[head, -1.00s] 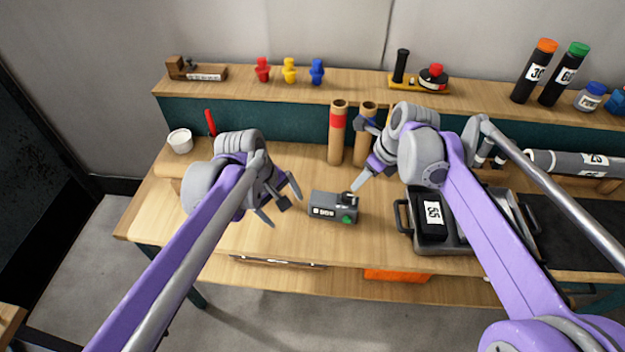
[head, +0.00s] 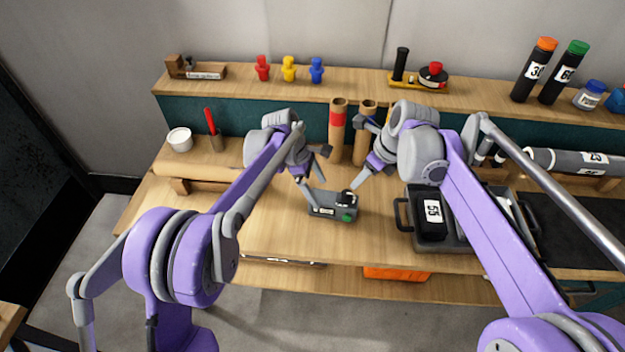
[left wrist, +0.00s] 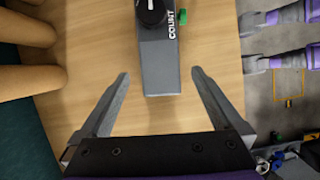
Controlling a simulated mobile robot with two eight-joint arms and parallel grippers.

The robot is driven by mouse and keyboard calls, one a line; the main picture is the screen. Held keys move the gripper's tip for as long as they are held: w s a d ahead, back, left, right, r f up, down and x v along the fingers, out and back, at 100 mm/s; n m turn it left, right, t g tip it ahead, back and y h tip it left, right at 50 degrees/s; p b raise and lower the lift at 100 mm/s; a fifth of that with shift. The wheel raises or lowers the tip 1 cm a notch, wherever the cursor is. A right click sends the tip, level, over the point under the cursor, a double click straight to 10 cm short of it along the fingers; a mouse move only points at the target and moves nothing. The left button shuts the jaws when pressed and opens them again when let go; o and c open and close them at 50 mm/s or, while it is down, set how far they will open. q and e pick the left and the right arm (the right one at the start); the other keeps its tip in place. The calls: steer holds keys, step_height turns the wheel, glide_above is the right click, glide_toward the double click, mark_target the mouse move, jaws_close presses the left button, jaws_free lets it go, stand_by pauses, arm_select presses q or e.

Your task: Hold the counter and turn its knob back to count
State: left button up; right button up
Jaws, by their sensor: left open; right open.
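The counter (head: 333,205) is a small grey box on the wooden bench, with a number window on its front, a green button (head: 348,218) and a dark knob (head: 348,197) on top at its right end. In the left wrist view the counter (left wrist: 158,65) lies ahead of my left fingers, marked COUNT, with its black knob (left wrist: 151,12) at the top edge.
The bench front left of the counter is clear.

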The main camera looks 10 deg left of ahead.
mark_target(326, 203)
arm_select(q)
steer(key=x, duration=0.7)
steer(key=shift+f, duration=0.1)
steer(key=shift+c, duration=0.3)
